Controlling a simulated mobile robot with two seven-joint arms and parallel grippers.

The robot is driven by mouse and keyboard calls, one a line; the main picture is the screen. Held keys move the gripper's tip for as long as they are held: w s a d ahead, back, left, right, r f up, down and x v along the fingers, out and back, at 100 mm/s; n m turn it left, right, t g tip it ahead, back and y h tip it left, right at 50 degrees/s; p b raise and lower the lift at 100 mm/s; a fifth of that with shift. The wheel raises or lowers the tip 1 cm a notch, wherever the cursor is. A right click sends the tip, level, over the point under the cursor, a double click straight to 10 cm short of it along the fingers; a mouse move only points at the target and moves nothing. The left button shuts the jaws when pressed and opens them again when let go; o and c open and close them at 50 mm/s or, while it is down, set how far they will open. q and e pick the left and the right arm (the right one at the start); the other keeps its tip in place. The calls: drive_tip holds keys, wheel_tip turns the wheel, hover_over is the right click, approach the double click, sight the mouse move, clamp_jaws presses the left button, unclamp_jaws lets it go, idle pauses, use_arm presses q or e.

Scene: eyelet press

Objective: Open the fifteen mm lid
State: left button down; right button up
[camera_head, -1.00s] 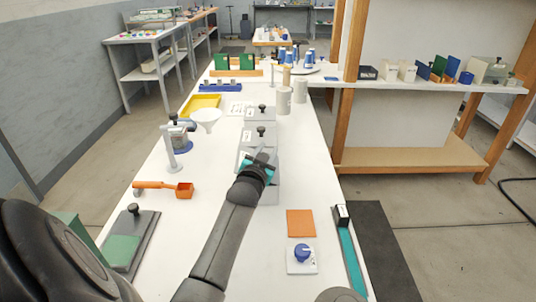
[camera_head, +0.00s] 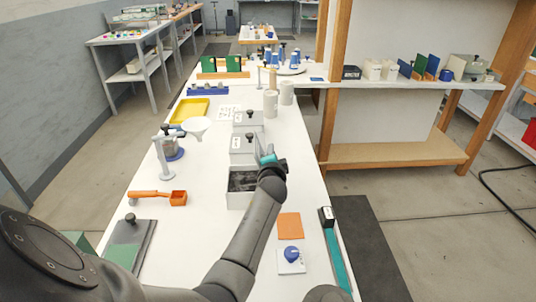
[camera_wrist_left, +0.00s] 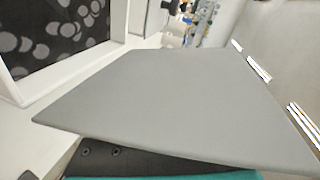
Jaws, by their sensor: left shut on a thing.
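The nearest of three boxes in a row is an open white box (camera_head: 241,187) with dark contents. In the left wrist view its inside (camera_wrist_left: 62,25) is dark with several grey round pieces. My left gripper (camera_head: 268,159) is at the box's far right corner, shut on the grey lid (camera_head: 263,147). The lid is off the box and tilted; it fills the middle of the left wrist view (camera_wrist_left: 180,105). The fingers' hold on it is mostly hidden. Size labels are too small to read. My right gripper is not in view.
Two closed boxes with black knobs (camera_head: 243,150) (camera_head: 248,120) stand just behind. An orange scoop (camera_head: 178,198) and a stand (camera_head: 160,155) are at left. An orange square (camera_head: 289,226), a blue knob (camera_head: 291,254) and a teal strip (camera_head: 338,258) are at front right.

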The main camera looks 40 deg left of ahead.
use_arm(q)
drive_tip(key=shift+w+d+m+g+y, duration=0.35)
drive_tip(key=shift+w+m+g, duration=0.1)
drive_tip(key=shift+m, duration=0.55)
drive_tip(key=c, duration=0.8)
unclamp_jaws()
drive_tip(key=shift+f, duration=0.1)
drive_tip(key=shift+c, duration=0.2)
drive_tip(key=o, duration=0.3)
drive_tip(key=shift+f, duration=0.1)
drive_tip(key=shift+s+d, duration=0.1)
drive_tip(key=shift+d, duration=0.05)
